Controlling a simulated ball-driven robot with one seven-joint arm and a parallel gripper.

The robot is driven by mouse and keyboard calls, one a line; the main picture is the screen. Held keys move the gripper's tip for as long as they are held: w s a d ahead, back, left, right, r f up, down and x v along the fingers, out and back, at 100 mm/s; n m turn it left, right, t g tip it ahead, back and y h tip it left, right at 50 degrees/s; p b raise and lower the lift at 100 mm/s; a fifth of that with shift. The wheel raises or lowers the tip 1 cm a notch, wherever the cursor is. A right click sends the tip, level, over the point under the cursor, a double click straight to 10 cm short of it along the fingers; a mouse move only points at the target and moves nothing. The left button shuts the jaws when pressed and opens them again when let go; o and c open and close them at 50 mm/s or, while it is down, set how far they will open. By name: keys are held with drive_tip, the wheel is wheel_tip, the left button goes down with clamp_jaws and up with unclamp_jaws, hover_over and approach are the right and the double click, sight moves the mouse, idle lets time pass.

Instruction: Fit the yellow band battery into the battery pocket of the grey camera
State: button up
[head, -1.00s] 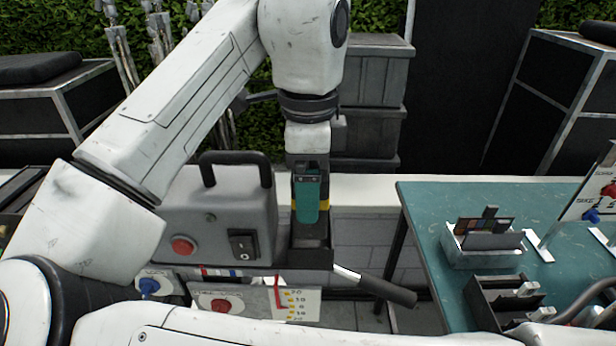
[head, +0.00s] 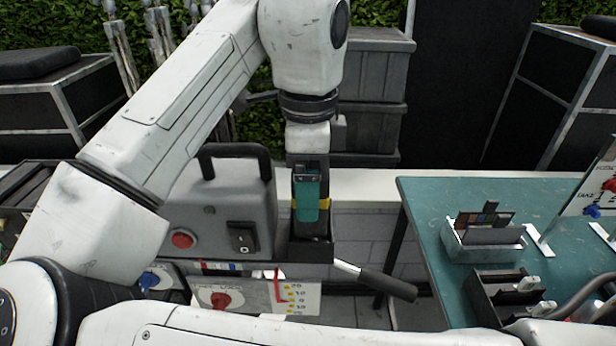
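The grey camera (head: 222,206) is a big box with a dark carry handle, a red button and a black rocker switch. A dark open-topped holder (head: 318,252) sits at its right side and appears to be the battery pocket. The dark battery with a yellow band (head: 311,228) is upright above and partly in line with this pocket. My gripper (head: 307,197) points down and appears shut on the battery. Its teal finger covers the middle of the yellow band. The far finger is hidden. I cannot tell whether the battery's lower end is inside the pocket or behind its rim.
A black-handled lever (head: 375,281) sticks out right of the pocket. A panel with a red knob and scale (head: 255,297) is below the camera. The teal table (head: 420,215) at the right holds a grey tray (head: 484,253) and dark racks. Dark crates (head: 370,95) stand behind.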

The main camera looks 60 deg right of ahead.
drive_tip(key=shift+f+b, duration=0.85)
drive_tip(key=shift+f, duration=0.85)
drive_tip(key=o, duration=1.1)
drive_tip(key=shift+o, duration=0.2)
wheel_tip(320, 180, up, 11)
drive_tip(key=shift+f, duration=0.1)
